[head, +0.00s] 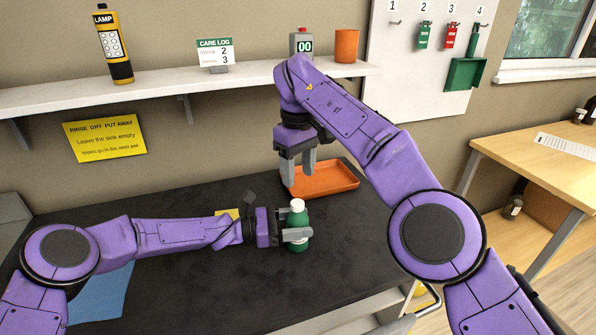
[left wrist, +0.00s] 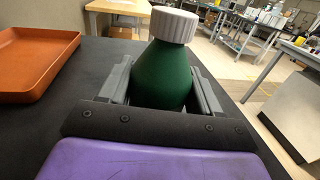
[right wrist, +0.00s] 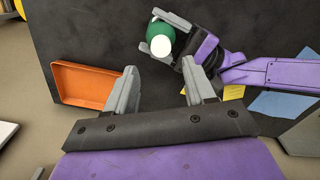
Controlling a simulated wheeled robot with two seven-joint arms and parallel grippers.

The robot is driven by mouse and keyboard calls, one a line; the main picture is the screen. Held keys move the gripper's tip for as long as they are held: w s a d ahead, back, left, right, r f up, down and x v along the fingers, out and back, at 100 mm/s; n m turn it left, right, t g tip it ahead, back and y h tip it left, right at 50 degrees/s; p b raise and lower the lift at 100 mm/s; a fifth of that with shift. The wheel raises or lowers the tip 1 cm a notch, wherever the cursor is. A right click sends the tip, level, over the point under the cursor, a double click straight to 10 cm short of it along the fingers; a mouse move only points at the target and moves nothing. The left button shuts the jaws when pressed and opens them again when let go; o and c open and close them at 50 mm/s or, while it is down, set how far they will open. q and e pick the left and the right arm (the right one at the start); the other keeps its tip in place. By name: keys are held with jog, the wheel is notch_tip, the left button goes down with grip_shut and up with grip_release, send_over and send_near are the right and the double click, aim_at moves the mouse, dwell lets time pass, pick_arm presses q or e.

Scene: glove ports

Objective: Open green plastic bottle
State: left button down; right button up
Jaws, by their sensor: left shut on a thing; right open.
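The green plastic bottle (head: 298,226) stands upright on the dark counter, with its ribbed white cap (head: 297,205) on. The bottle (left wrist: 164,75) and cap (left wrist: 174,24) fill the middle of the left wrist view. My left gripper (head: 297,236) is shut on the bottle's body from the left side. My right gripper (head: 299,180) is open and empty, pointing down above the counter, behind and above the bottle. In the right wrist view the bottle (right wrist: 158,33) lies beyond the open fingers (right wrist: 158,80), apart from them.
An orange tray (head: 336,182) lies on the counter behind the bottle, near the right gripper. A blue cloth (head: 100,296) lies at the left front. A shelf (head: 160,86) with a lamp (head: 114,45) runs along the wall. Counter room is free around the bottle.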

aim_at(297, 204)
pick_arm(q)
jog(key=shift+f, duration=0.15)
pick_arm(e)
jog(key=shift+f, duration=0.15)
jog(key=shift+f+m, duration=0.3)
notch_tip(297, 204, down, 7)
jog(key=shift+s+f, duration=0.1)
grip_shut()
pick_arm(q)
jog(key=shift+s, duration=0.1)
pick_arm(e)
jog(key=n, duration=1.8)
jog(key=shift+a, duration=0.1)
jog(key=n, duration=0.9)
jog(key=shift+a, duration=0.15)
jog(key=n, duration=1.2)
jog(key=shift+a+n, duration=0.1)
jog(key=shift+n, duration=0.2)
jog(key=n, duration=0.5)
jog(key=shift+s+n, duration=0.15)
jog(key=shift+n, duration=0.25)
jog(key=n, duration=0.5)
pick_arm(q)
jog(key=shift+a, duration=0.1)
pick_arm(e)
jog(key=n, duration=0.3)
jog(key=shift+r+n, duration=0.2)
jog(key=shift+n, duration=0.2)
jog(key=shift+d, duration=0.2)
